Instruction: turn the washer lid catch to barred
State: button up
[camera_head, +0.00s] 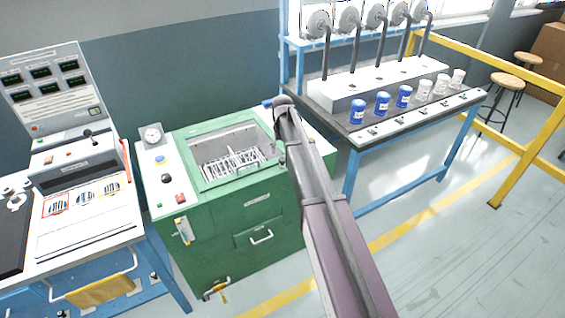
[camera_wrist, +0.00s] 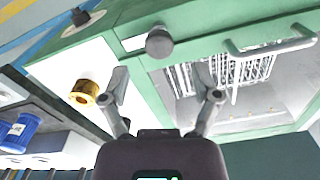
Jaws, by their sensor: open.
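The washer is a green cabinet (camera_head: 222,240) with a lid (camera_head: 188,160) on top. The lid is down, and a wire rack shows through its window. In the wrist view the lid's bar handle (camera_wrist: 270,46) is at the upper right. A dark round knob (camera_wrist: 160,42) sits at the lid's corner; it may be the catch, but I cannot tell its setting. My gripper (camera_wrist: 162,88) is open and empty, its fingers spread above the washer top and apart from the knob. In the head view my arm hides part of the washer's right side.
A brass-coloured cylinder (camera_wrist: 84,92) is on the white top beside my left finger. A second dark knob (camera_wrist: 80,17) is on a pale plate. A blower bench (camera_head: 372,135) with blue and white jars stands right. A control console (camera_head: 55,95) stands left. A yellow rail (camera_head: 530,150) is far right.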

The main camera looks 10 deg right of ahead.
aim_at(283, 159)
jog(key=shift+f+b, duration=1.85)
jog(key=shift+f, duration=0.3)
grip_shut()
